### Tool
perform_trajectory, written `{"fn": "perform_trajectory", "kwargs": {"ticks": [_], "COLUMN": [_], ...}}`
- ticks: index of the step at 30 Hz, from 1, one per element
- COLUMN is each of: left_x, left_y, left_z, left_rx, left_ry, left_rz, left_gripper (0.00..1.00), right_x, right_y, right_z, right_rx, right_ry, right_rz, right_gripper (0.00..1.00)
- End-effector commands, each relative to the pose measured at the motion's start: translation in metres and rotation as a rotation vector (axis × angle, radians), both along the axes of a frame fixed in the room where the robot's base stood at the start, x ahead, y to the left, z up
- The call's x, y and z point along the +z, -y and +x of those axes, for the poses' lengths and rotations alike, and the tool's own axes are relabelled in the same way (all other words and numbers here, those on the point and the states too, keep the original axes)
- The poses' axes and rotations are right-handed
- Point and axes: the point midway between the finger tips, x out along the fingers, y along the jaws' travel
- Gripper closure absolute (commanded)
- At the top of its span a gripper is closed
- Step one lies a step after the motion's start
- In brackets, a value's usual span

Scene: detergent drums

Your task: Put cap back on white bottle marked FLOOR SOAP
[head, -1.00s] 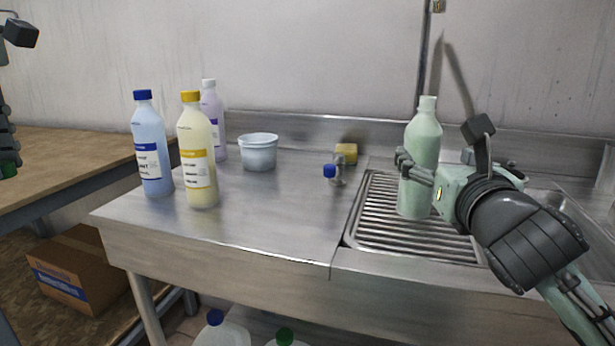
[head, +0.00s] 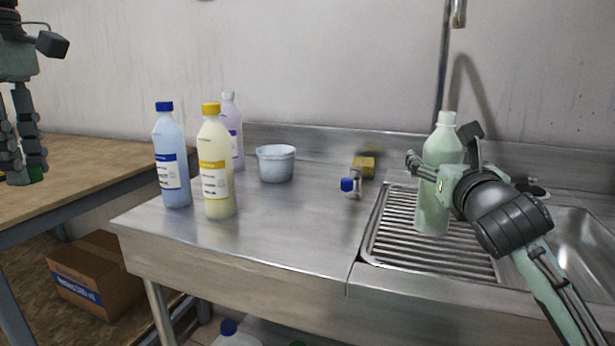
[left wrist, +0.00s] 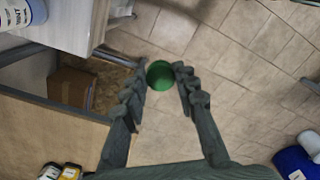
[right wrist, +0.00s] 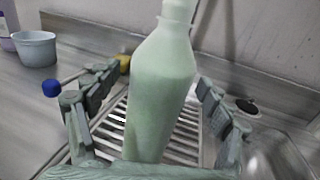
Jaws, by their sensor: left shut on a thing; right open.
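A pale whitish-green bottle (head: 432,210) stands upright on the ribbed drainboard, its bare neck showing no cap. No lettering is visible on it. My right gripper (head: 428,168) is open with its fingers on either side of the bottle's body; the right wrist view shows the bottle (right wrist: 160,95) between them. My left gripper (head: 24,178) is at the far left, above the wooden table, shut on a green cap (left wrist: 160,84). The left gripper is far from the bottle.
Capped blue (head: 171,150), yellow (head: 217,150) and lilac (head: 236,145) bottles stand on the left of the steel counter. A pale tub (head: 276,165), a small blue-topped item (head: 350,186) and a yellow sponge (head: 364,167) are near the back. The front-middle counter is clear.

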Motion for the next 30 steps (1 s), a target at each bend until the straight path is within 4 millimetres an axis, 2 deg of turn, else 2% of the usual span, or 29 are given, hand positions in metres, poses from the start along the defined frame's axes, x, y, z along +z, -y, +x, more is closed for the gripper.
{"fn": "perform_trajectory", "kwargs": {"ticks": [12,30], "left_x": [0.0002,0.0002], "left_y": [0.0000,0.0000], "left_z": [0.0000,0.0000], "left_rx": [0.000,0.000], "left_ry": [0.000,0.000], "left_rz": [0.000,0.000], "left_gripper": [0.79,0.79], "right_x": [0.0001,0.0000], "right_y": [0.0002,0.0003], "right_z": [0.0044,0.0043], "right_rx": [0.000,0.000], "right_ry": [0.000,0.000], "right_rz": [0.000,0.000], "right_gripper": [0.21,0.96]}}
